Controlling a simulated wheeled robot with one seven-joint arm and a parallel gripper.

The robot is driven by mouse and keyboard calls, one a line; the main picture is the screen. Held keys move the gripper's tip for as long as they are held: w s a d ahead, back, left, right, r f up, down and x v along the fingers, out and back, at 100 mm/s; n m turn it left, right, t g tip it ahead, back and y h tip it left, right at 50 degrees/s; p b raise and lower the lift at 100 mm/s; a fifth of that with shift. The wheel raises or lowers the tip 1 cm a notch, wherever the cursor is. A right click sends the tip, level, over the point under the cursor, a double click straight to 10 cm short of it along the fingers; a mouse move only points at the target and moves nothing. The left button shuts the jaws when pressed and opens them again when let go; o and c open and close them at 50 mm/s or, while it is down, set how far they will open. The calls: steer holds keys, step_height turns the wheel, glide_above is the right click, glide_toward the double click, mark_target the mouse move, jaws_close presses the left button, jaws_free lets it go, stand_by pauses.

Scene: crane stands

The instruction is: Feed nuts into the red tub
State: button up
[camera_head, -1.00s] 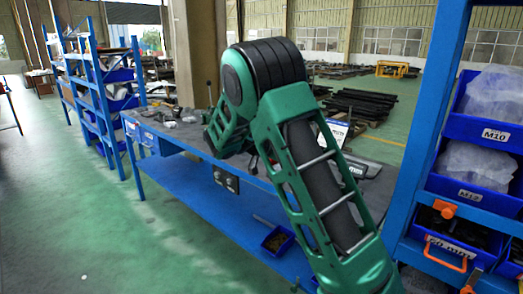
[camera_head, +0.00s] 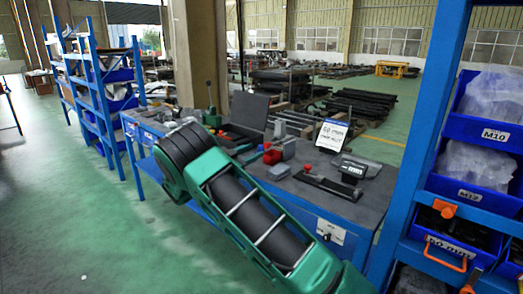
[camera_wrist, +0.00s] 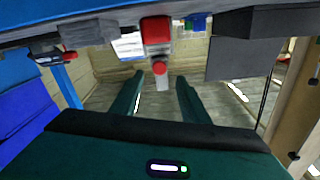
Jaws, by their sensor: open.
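A red object (camera_head: 272,156) sits among grey blocks near the middle of the workbench; I cannot tell whether it is the red tub. A red block (camera_wrist: 156,30) with a grey part and a red knob (camera_wrist: 159,68) shows in the wrist view, at the top centre. My gripper (camera_wrist: 159,88) is open, its two dark green fingers apart, with nothing held between them. The knob appears between the fingers in the picture, with no contact visible. In the head view the gripper is hidden behind my arm. No loose nuts can be made out.
The workbench (camera_head: 335,205) also carries a black open case (camera_head: 249,112), a white sign (camera_head: 333,134), a black fixture with a red knob (camera_head: 308,167) and a scale-like device (camera_head: 353,168). A blue rack with bins (camera_head: 483,132) stands close at right. Floor at left is clear.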

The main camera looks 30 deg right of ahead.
mark_target(265, 146)
steer(key=x, duration=0.6)
steer(key=shift+d, duration=0.3)
